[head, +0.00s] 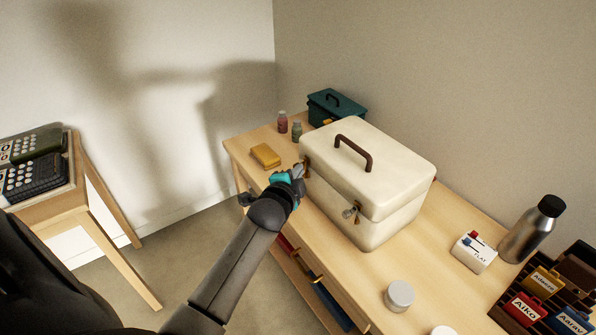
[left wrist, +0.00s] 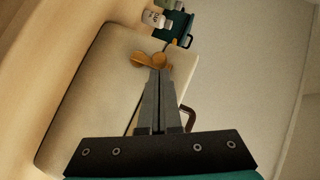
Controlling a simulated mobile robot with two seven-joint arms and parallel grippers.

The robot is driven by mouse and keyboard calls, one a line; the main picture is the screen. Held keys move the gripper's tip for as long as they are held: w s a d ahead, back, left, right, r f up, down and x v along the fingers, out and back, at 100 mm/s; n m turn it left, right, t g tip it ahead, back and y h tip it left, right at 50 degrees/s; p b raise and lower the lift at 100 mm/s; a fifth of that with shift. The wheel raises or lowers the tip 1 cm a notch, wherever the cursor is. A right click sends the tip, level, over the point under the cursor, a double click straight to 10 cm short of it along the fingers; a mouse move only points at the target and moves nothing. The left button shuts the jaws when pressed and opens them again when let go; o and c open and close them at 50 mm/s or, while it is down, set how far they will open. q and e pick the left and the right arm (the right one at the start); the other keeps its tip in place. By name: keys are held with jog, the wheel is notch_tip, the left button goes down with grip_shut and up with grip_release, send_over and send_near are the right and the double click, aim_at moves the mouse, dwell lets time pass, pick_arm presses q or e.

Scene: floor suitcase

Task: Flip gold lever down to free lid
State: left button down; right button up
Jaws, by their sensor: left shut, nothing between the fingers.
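A cream case (head: 375,190) with a brown handle (head: 354,153) stands on the wooden table, its lid down. A gold lever (left wrist: 140,59) sits at a latch on the case's front seam, near the tips of my left gripper in the left wrist view. My left gripper (head: 299,172) is shut and empty, in front of the left latch (head: 307,164). Its fingertips (left wrist: 159,72) overlap the gold piece in the picture; I cannot tell whether they touch. A second latch (head: 350,212) with gold and silver parts is on the right of the front. My right gripper is out of view.
A yellow block (head: 265,155), two small bottles (head: 283,122) and a dark green box (head: 337,107) stand left of and behind the case. A white labelled box (head: 474,252), a steel bottle (head: 531,230) and a round lidded jar (head: 399,295) stand right.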

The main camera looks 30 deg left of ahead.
pick_arm(q)
jog(key=shift+a+r+p, duration=0.15)
jog(key=shift+p, duration=0.25)
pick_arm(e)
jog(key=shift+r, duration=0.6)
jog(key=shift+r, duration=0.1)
